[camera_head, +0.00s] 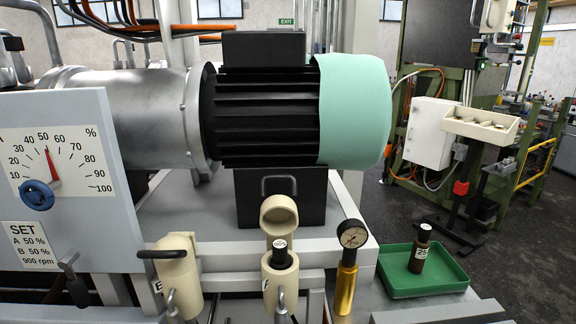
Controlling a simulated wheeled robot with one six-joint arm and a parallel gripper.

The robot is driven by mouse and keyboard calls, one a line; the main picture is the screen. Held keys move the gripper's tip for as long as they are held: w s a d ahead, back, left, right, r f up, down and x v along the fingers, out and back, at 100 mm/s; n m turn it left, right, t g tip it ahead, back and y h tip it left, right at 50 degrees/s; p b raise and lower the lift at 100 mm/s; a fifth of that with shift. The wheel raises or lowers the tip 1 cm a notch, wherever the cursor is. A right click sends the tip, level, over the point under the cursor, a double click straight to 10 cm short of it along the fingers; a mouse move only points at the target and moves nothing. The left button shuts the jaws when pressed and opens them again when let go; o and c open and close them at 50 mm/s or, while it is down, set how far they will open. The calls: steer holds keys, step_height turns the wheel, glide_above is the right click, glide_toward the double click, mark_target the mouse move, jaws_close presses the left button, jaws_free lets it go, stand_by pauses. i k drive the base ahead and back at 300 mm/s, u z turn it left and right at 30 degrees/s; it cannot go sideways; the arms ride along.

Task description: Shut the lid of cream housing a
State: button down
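A cream housing (281,272) stands at the bottom middle, in front of the motor's black base. Its label is mostly cut off by a grey latch part in front of it; I take it as housing a. Its round cream lid (279,214) is raised open and tilted back, showing its hollow inside. A black-topped piece with a white label (279,244) sits in the housing's mouth. A second cream housing (183,277) stands to the left with its top closed and a black handle across it; its label is partly hidden. My gripper is not in view.
A brass gauge (347,270) stands right of the open housing. A green tray (424,278) holds a dark bottle (419,249). A dial panel (60,180) stands at left. The motor (268,110) rises behind the housings.

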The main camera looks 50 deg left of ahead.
mark_target(279, 218)
steer(key=k, duration=0.3)
steer(key=u, duration=0.8)
